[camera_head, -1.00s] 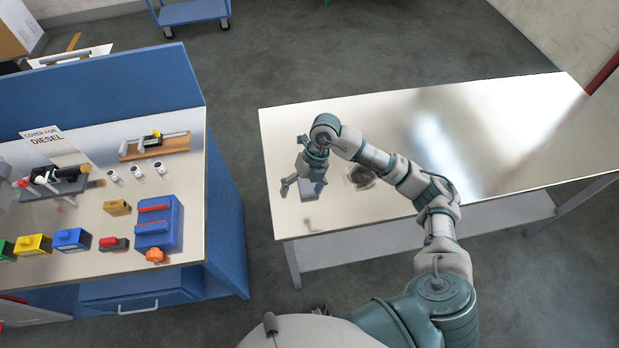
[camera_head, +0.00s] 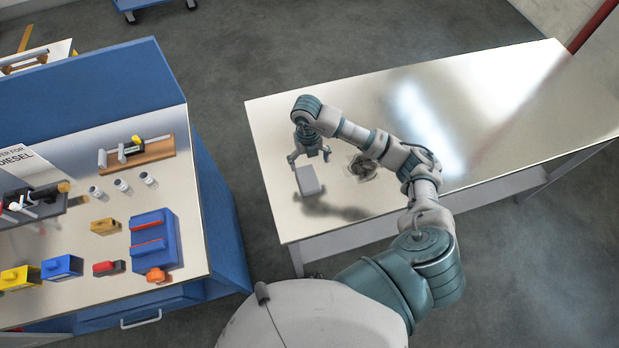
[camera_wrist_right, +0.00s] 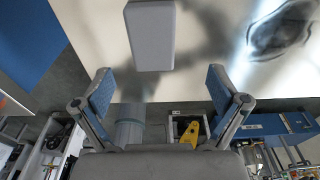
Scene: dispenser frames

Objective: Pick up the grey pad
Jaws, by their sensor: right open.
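The grey pad (camera_head: 308,181) lies on the shiny metal table near its left end. My left gripper is not in view.
A dark, glinting item (camera_head: 362,167) lies on the metal table (camera_head: 490,105) right of the pad. The table's right part is clear. A blue workbench (camera_head: 222,225) with several coloured boxes stands to the left, across a gap of floor.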

